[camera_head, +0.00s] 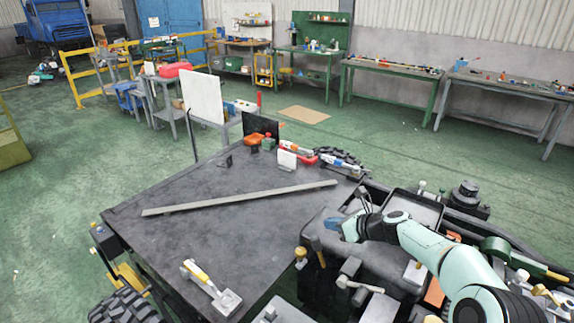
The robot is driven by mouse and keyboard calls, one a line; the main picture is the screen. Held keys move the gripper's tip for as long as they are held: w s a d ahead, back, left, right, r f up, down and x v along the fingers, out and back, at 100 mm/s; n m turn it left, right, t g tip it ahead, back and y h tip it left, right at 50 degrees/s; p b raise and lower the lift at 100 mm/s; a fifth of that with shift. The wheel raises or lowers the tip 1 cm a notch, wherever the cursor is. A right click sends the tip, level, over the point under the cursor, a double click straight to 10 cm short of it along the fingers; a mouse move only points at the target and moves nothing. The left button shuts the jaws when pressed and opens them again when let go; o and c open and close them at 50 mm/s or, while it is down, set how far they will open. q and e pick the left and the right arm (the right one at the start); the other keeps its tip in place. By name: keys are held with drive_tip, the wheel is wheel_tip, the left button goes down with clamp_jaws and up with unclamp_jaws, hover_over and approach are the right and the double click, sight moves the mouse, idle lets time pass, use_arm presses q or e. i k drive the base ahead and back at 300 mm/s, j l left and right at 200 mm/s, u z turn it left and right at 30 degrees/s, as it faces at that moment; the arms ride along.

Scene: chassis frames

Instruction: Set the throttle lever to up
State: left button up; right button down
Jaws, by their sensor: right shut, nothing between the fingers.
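My right arm reaches in from the right edge. My right gripper (334,227) is small in view, shut and empty, over the dark chassis body (375,253). Several small levers and knobs stand close by. One has a yellow knob (300,254), one is a short brown-topped stick (316,243), and one has a pale handle (357,285). No label shows, so I cannot tell which is the throttle lever or whether it is up. Contact between the gripper and a lever cannot be made out. My left gripper is not in view.
A dark flat deck (215,235) carries a long grey bar (240,198), a yellow-handled tool (210,285) and small items at its far edge. A black tray (413,210) lies beyond my right wrist. Green floor (400,150) is open behind, before the workbenches.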

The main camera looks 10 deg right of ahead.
sight(360, 297)
drive_tip(key=k, duration=1)
